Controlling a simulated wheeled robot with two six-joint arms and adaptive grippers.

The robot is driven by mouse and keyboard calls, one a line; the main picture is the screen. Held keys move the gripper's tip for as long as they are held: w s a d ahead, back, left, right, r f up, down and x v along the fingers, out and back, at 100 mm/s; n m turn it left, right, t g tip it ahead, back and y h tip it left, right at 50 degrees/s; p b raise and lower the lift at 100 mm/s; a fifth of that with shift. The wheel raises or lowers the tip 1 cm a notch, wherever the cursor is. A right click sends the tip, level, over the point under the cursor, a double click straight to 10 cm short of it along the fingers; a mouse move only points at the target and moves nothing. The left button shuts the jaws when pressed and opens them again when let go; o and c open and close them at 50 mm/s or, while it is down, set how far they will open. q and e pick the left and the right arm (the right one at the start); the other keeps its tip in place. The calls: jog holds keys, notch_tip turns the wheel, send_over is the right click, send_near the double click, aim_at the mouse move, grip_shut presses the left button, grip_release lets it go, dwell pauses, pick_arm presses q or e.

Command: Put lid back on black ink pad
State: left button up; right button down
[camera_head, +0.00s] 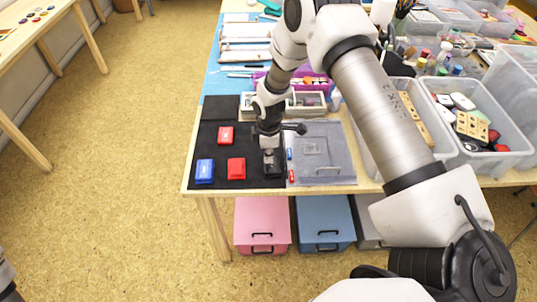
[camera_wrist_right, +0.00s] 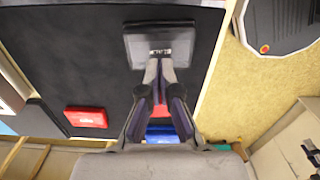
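The black ink pad (camera_head: 274,171) is at the front of the dark mat, right of a red pad. My right gripper (camera_head: 269,149) is directly over it, pointing down. In the right wrist view a black lid (camera_wrist_right: 160,29) with a pale label shows at the fingertips (camera_wrist_right: 160,62). The fingers are close together and appear shut on its near edge. It looks larger than the other pads there. It hides the pad under it, so I cannot tell whether lid and pad touch. My left gripper is not clearly in view.
A red pad (camera_head: 236,168), a blue pad (camera_head: 205,171) and another red pad (camera_head: 225,135) lie to the left on the dark mat (camera_head: 204,145). A grey translucent folder (camera_head: 335,160) and small red and blue items lie close on the right. The table's front edge is near.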

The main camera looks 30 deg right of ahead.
jog(key=shift+f+b, duration=0.5)
jog(key=shift+f, duration=0.35)
jog(key=shift+r+p, duration=2.7)
jog(key=shift+r, duration=0.9)
